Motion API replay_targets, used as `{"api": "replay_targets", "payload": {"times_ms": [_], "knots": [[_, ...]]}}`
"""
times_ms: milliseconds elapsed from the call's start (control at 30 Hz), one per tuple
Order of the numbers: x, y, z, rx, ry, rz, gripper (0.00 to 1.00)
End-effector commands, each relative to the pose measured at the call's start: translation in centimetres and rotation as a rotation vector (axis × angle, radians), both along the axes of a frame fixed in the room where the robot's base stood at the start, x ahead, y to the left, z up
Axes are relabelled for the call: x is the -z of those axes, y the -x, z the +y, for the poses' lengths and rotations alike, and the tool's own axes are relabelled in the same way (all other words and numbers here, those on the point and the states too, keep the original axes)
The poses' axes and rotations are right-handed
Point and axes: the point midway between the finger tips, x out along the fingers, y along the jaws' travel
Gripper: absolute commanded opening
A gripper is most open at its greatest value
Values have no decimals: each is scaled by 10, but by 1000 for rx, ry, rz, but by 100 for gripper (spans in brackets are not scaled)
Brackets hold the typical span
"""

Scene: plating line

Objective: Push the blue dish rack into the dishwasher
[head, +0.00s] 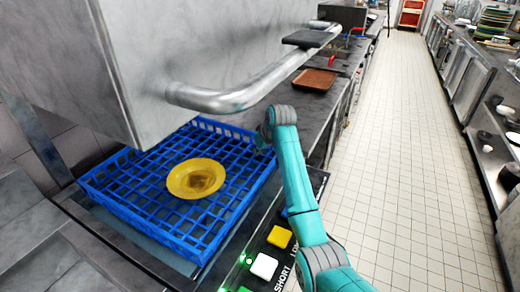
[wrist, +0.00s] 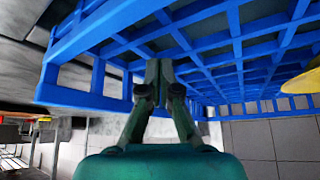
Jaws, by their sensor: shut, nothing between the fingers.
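The blue dish rack (head: 140,200) lies flat on the dishwasher's bed, with its far part beneath the raised grey hood of the dishwasher (head: 190,40). A yellow plate (head: 197,178) lies in the rack; its edge also shows at the right of the wrist view (wrist: 303,82). My gripper (head: 262,140) is at the rack's right side, its fingertips hard to make out in the head view. In the wrist view my gripper (wrist: 158,70) is shut and empty, its tips against or just inside the lattice of the blue rack (wrist: 90,98). Exact contact is unclear.
A thick metal handle (head: 235,98) juts from the hood above my wrist. A control panel with a yellow button (head: 279,237) and a white button (head: 264,266) runs along the near right edge. A brown tray (head: 314,80) lies on the counter beyond. The tiled aisle (head: 395,170) is clear.

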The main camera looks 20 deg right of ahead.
Motion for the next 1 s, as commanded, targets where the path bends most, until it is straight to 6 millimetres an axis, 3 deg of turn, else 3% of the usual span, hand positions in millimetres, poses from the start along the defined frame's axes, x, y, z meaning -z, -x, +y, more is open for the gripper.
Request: {"api": "replay_targets", "payload": {"times_ms": [1000], "knots": [[-86, -1, 0, 0, 0, -1, 0]]}}
